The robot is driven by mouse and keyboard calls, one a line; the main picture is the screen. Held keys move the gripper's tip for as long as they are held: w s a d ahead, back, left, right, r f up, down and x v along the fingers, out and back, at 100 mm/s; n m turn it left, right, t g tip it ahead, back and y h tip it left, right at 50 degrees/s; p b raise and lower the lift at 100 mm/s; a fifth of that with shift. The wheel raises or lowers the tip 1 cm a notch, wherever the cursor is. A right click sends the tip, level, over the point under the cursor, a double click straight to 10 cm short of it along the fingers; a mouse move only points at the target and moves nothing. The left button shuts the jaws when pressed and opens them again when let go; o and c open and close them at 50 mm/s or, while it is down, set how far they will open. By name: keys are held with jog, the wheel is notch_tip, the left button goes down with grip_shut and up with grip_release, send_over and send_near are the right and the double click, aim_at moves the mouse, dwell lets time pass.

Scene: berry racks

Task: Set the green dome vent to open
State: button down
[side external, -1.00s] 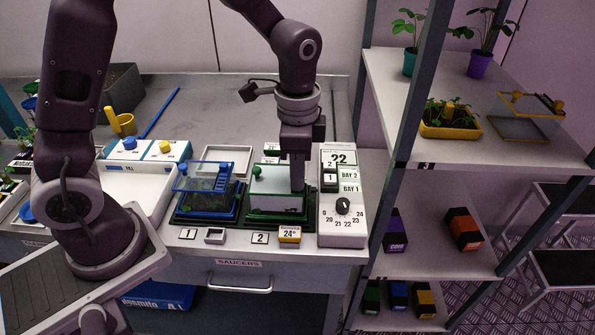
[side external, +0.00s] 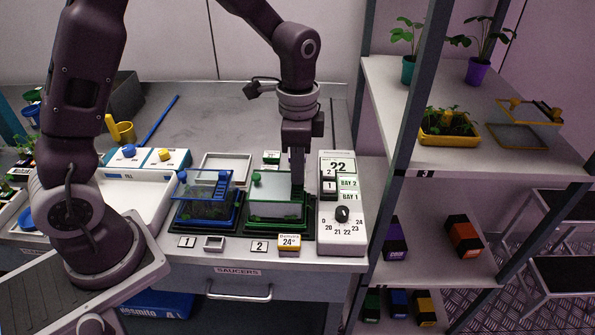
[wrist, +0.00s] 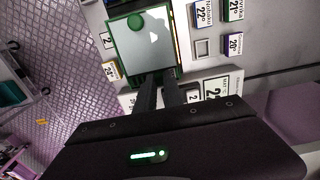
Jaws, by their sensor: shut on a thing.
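The green dome (side external: 275,209) is a clear box with a green frame and a pale lid, standing in a dark tray on the bench. A round green knob (side external: 257,178) sits at its lid's left; the knob also shows in the wrist view (wrist: 136,21). My gripper (side external: 297,182) points down at the right part of the lid, its fingers closed on a small part there. In the wrist view, the fingers (wrist: 158,84) meet the dome's near edge. They hide the gripped vent part, so its setting cannot be made out.
A blue dome (side external: 205,208) with a slatted vent stands close at left. A white dial box (side external: 342,240) stands close at right. A yellow label block (side external: 289,242) lies in front. A shelf rack post (side external: 408,110) rises further right. The bench behind is mostly clear.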

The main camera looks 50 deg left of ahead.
aim_at(271, 194)
jog(key=c, duration=1.4)
grip_release()
jog(key=shift+c, duration=0.2)
notch_tip(271, 194, up, 7)
jog(key=shift+r, duration=0.1)
jog(key=s+a+r+n+t, duration=0.1)
jog(key=s+r+n, duration=0.3)
jog(key=s, duration=0.6)
jog(key=s+a+r+n+t, duration=0.1)
jog(key=s+r+n+t, duration=0.3)
jog(key=s, duration=0.6)
jog(key=shift+s+n+t, duration=0.3)
jog(key=shift+s+n, duration=0.1)
jog(key=shift+n, duration=0.1)
